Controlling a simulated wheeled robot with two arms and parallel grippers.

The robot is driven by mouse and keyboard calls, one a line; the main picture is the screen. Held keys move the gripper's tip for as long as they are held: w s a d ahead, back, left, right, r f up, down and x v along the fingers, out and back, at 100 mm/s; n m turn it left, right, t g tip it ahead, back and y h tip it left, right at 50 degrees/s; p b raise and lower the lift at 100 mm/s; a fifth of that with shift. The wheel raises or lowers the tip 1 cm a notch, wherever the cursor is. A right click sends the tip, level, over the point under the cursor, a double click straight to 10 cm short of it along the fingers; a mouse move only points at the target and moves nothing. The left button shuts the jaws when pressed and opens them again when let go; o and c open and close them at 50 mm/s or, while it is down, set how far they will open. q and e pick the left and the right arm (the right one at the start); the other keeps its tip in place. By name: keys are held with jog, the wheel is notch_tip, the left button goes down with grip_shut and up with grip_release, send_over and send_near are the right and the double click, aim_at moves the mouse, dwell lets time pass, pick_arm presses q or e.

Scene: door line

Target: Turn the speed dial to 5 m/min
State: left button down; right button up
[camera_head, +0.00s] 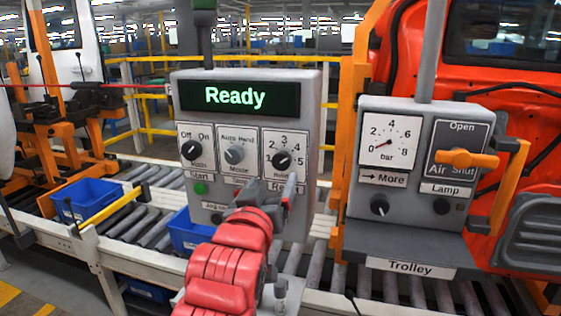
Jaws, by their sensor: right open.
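The grey control box (310,125) stands in the middle, with a green "Ready" on its black display (240,96). The dial with the numbered scale, its right end marked 5, has a black knob (282,160) at the right of the row. A pale mark shows on this knob, but it is too small to read its setting surely. My right gripper (271,190) is open and empty, just below this dial and apart from its knob. It hides part of the lower panel and some labels. My left gripper is out of view.
Left on the box are the Off/On knob (191,150) and Mode knob (235,154), with a green start button (200,188) below. The trolley panel (408,190) with a gauge (390,143) and orange air handle (467,158) stands right. Blue bins (87,200) and rollers lie below.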

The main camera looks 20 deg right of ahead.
aim_at(281, 162)
jog(key=p+x, duration=0.2)
jog(key=x, duration=0.7)
jog(key=shift+w+d, duration=0.1)
jog(key=shift+w, duration=0.1)
